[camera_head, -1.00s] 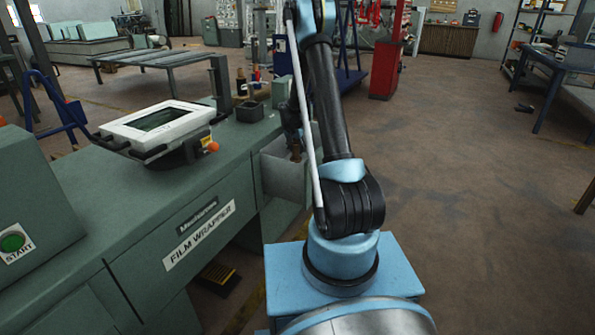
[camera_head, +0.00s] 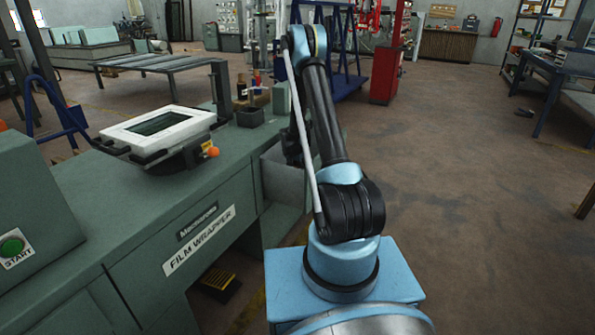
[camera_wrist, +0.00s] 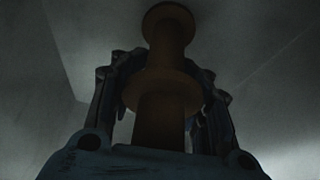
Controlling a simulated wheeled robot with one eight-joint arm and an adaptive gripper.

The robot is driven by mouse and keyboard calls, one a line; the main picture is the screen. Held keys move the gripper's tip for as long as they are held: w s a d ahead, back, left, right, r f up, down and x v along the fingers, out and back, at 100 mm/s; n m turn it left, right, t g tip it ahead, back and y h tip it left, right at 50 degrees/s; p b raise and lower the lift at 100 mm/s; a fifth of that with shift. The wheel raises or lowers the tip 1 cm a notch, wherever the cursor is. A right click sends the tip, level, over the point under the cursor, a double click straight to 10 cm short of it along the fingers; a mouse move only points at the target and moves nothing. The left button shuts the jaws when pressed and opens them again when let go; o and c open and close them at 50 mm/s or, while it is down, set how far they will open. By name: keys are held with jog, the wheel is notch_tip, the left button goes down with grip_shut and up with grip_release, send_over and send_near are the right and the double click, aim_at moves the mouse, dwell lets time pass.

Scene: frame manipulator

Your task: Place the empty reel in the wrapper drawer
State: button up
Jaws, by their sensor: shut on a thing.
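The empty reel (camera_wrist: 171,30) is brown, with round flanges and a narrower core, and stands out between my fingers in the wrist view. My gripper (camera_wrist: 166,75) is shut on it, one finger on each side. The wrapper drawer (camera_head: 283,182) is a pale grey open box pulled out at the right end of the wrapper. Its smooth grey inside also shows around the reel in the wrist view (camera_wrist: 60,70). In the head view my gripper (camera_head: 293,150) is at the drawer, mostly hidden behind my arm, and the reel is hidden. I cannot tell whether the reel touches the drawer floor.
The green film wrapper bench (camera_head: 150,220) runs along the left, carrying a white-framed screen (camera_head: 158,128). Open floor (camera_head: 470,190) lies to the right.

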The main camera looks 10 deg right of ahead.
jog(key=o, duration=1.2)
jog(key=shift+r, duration=0.1)
